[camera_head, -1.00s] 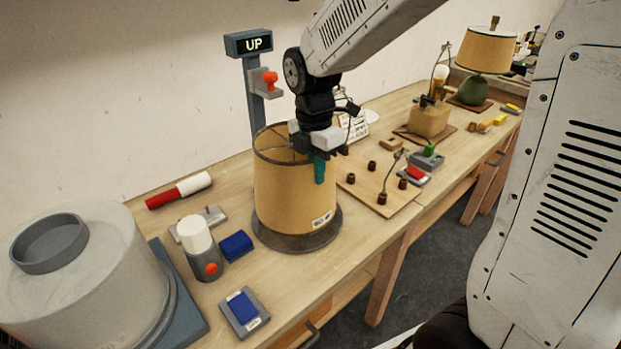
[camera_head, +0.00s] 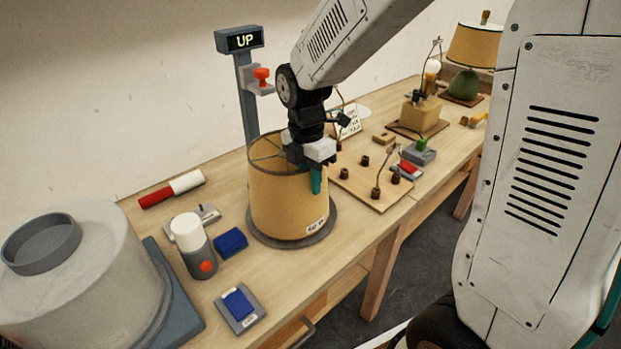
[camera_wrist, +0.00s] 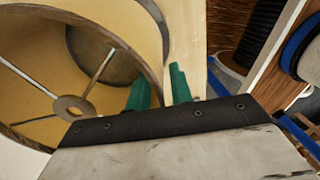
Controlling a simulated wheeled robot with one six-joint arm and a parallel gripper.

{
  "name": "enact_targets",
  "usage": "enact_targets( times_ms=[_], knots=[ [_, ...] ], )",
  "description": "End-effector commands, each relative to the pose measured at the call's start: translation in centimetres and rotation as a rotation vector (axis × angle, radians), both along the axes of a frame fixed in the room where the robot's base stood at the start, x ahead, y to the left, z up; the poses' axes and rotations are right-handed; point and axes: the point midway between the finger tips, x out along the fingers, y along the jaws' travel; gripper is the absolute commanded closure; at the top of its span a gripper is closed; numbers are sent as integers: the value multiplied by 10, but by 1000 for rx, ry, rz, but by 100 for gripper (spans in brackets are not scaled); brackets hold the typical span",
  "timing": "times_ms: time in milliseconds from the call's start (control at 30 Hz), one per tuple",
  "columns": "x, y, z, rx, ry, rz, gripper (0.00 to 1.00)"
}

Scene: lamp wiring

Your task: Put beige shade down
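The beige shade (camera_head: 285,205), an open-topped drum with a dark rim and a small label low on its side, stands upright over a grey round disc (camera_head: 325,229) on the bench. Its lower edge is at or just above the disc; I cannot tell if it touches. My gripper (camera_head: 314,178) is at the shade's right rim, pointing down. In the wrist view, my gripper's teal fingers (camera_wrist: 158,88) straddle the wall of the shade (camera_wrist: 40,85), one inside and one outside, close against it. The inner finger is hidden in the head view.
A large grey drum (camera_head: 85,285) stands at front left. A white-capped device (camera_head: 190,245), blue block (camera_head: 231,242) and blue switch (camera_head: 239,305) lie left of the shade. A socket board (camera_head: 355,183) is close on the right. An "UP" sign post (camera_head: 246,95) rises behind.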

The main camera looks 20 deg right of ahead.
Motion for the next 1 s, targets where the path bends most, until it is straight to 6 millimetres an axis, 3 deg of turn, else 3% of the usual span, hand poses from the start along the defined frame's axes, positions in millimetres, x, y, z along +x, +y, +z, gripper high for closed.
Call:
enact_targets(
  times_ms=[167,600,867,1000],
  knots=[
    [2,1,19,0,-4,0,78],
    [9,3,106,1,-3,0,78],
    [9,3,122,0,-1,-1,78],
    [-4,0,128,-4,-15,-95,78]
  ],
)
